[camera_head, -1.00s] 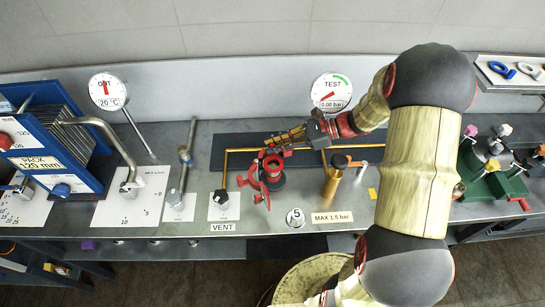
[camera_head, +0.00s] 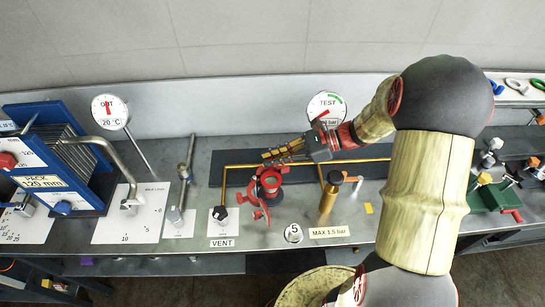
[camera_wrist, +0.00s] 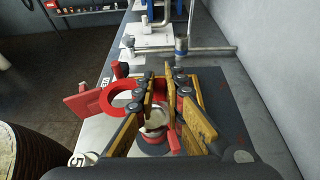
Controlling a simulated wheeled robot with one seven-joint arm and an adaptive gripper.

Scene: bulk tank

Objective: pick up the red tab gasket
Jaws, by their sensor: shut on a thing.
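The red tab gasket (camera_wrist: 106,104) shows in the wrist view as a flat red ring with a broad tab at its left. My gripper (camera_wrist: 159,82) has its two yellow fingers close together at the ring's right edge, shut on it. In the head view my gripper (camera_head: 268,156) is just above a dark red round fitting (camera_head: 269,182) on the bench, and the gasket (camera_head: 247,183) shows beside that fitting. The wrist view shows a pale round end (camera_wrist: 153,118) of a fitting below the fingers. The contact on the gasket is partly hidden by the fingers.
A copper-coloured pipe (camera_head: 222,185) runs behind the fitting. A brass cylinder (camera_head: 329,200) stands to the right, the vent knob (camera_head: 220,214) to the left. The blue plate pack (camera_head: 90,180) is at far left. A green fixture (camera_head: 490,196) is at right.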

